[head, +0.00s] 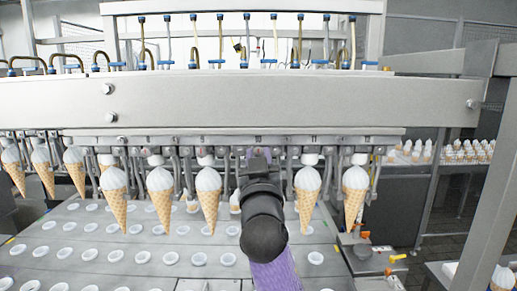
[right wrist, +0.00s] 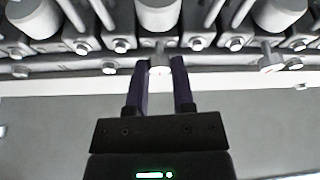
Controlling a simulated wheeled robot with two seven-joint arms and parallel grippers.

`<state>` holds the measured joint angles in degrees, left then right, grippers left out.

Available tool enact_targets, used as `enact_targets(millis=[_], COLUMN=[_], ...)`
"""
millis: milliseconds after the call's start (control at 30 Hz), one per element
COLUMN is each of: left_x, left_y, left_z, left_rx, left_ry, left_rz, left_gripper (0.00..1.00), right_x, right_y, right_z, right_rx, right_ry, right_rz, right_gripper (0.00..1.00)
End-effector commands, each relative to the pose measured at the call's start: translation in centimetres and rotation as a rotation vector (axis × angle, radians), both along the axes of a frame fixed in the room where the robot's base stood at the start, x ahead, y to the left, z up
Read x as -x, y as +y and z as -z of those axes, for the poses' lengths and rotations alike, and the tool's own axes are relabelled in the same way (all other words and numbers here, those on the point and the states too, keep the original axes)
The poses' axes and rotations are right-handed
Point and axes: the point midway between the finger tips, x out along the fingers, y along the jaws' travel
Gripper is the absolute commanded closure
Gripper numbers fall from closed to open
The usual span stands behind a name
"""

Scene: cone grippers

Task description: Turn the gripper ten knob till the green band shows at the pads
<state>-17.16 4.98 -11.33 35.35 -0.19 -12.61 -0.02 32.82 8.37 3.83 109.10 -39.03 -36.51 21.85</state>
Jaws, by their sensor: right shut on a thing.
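My right gripper (right wrist: 160,72) is shut on a small pale knob (right wrist: 160,69) on the rail below a white cylinder in the right wrist view. Its two purple fingers stand on either side of the knob. In the head view the black right gripper (head: 258,158) reaches up to the row of cone grippers (head: 205,147) and hides the knob and the cone place behind it. I see no green band at the pads, and no number on the knob is readable. My left gripper is not in view.
White-topped cones (head: 160,190) hang in a row on both sides of my arm, close to it. Below is a grey plate (head: 150,255) with rows of white-rimmed holes. Neighbouring knobs (right wrist: 109,68) sit along the same rail. More cones (head: 465,150) stand at the right.

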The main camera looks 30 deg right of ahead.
Motion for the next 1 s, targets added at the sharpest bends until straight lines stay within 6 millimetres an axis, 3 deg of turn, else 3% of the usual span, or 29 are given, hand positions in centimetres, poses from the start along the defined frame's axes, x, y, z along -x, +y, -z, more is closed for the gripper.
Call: enact_targets(millis=[233, 267, 400, 767, 1000], left_x=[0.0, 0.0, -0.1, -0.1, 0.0], left_y=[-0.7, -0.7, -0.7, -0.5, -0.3], left_z=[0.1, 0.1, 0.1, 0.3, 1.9], left_rx=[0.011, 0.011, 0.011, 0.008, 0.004], left_ry=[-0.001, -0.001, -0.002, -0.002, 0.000], left_rz=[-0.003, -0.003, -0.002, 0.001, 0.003], left_gripper=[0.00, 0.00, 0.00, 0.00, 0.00], right_x=[0.0, 0.0, 0.0, 0.6, 5.3], right_y=[0.0, 0.0, 0.0, 0.4, 3.0], right_z=[0.0, 0.0, 0.0, 0.5, 2.9], right_rx=[0.005, 0.006, 0.005, 0.005, 0.003], right_ry=[0.001, 0.000, -0.001, -0.001, 0.000], right_rz=[0.001, 0.001, 0.001, -0.001, -0.001], right_gripper=[1.00, 0.63, 0.34, 0.34, 0.34])
